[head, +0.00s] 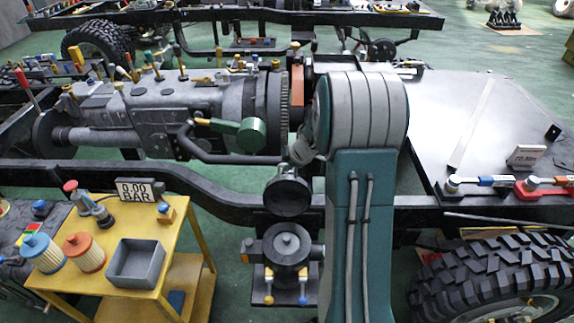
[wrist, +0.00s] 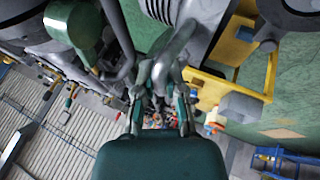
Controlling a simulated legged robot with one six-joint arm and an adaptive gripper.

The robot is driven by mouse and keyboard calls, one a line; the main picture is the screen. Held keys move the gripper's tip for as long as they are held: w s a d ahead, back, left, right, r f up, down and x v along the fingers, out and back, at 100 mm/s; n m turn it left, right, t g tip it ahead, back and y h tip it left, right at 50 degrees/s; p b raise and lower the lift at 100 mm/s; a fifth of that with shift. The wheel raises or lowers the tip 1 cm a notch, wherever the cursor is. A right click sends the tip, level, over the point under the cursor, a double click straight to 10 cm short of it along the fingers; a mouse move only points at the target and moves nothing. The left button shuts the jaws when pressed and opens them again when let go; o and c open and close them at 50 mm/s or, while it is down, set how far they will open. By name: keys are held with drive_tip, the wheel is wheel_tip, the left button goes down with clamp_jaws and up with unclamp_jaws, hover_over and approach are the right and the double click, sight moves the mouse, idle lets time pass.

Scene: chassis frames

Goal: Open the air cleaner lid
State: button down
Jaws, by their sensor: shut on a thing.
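My gripper is mostly hidden behind my own arm in the head view. In the wrist view, the fingers of my gripper (wrist: 161,98) are closed together around a grey piece, which I take to be part of the lid. Its exact contact is hard to see.
A yellow cart (head: 183,237) on the left carries filters, a grey bin (head: 135,262) and a gauge display (head: 138,191). The gearbox and a green motor (head: 238,131) lie behind the rail. A large tyre (head: 495,282) is at the lower right.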

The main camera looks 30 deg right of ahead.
drive_tip(key=shift+r, duration=0.1)
drive_tip(key=c, duration=0.7)
unclamp_jaws()
drive_tip(key=v, duration=1.1)
drive_tip(key=shift+s+r, duration=0.25)
drive_tip(key=shift+r, duration=0.05)
